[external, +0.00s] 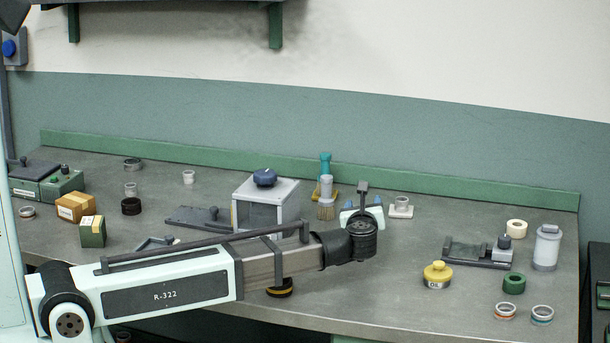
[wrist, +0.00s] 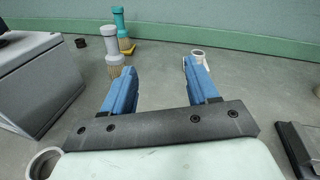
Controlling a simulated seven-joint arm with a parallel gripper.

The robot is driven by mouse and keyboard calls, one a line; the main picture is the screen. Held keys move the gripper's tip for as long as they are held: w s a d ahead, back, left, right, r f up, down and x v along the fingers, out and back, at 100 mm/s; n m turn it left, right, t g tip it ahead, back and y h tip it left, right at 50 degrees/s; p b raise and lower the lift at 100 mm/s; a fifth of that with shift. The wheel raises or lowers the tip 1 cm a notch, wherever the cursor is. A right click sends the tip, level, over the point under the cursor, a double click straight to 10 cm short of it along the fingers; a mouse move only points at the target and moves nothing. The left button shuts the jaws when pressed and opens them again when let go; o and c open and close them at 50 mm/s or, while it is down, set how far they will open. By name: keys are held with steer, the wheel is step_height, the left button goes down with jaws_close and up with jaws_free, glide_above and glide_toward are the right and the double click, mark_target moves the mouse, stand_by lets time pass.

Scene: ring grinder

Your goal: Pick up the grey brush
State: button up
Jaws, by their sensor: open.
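The grey brush (external: 326,184) stands upright with its tan bristles down, right of the grey box machine in the external view. In the wrist view the grey brush (wrist: 110,38) is ahead and left of my left finger, clear of it. In the external view my gripper (external: 364,203) is right of the grey brush, partly hidden by my wrist.
The grey box machine (external: 267,205) with a blue knob stands left of the brush. A yellow-topped pot (external: 437,275) and a dark fixture (external: 478,252) are to the right. Bare bench lies between the fingers.

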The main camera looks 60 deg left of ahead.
steer(key=m+g+y, duration=0.1)
glide_toward(327, 176)
steer(key=d+f, duration=0.1)
steer(key=d, duration=0.2)
steer(key=x, duration=0.7)
steer(key=shift+s+a, duration=0.15)
steer(key=shift+a, duration=0.35)
steer(key=shift+s+a+r+x, duration=0.1)
steer(key=shift+s+x, duration=0.05)
steer(key=shift+x, duration=0.9)
steer(key=shift+s+a+r+x, duration=0.1)
steer(key=shift+x, duration=0.95)
steer(key=shift+s+r+x, duration=0.1)
steer(key=shift+s+x, duration=0.05)
steer(key=shift+x, duration=0.9)
jaws_close()
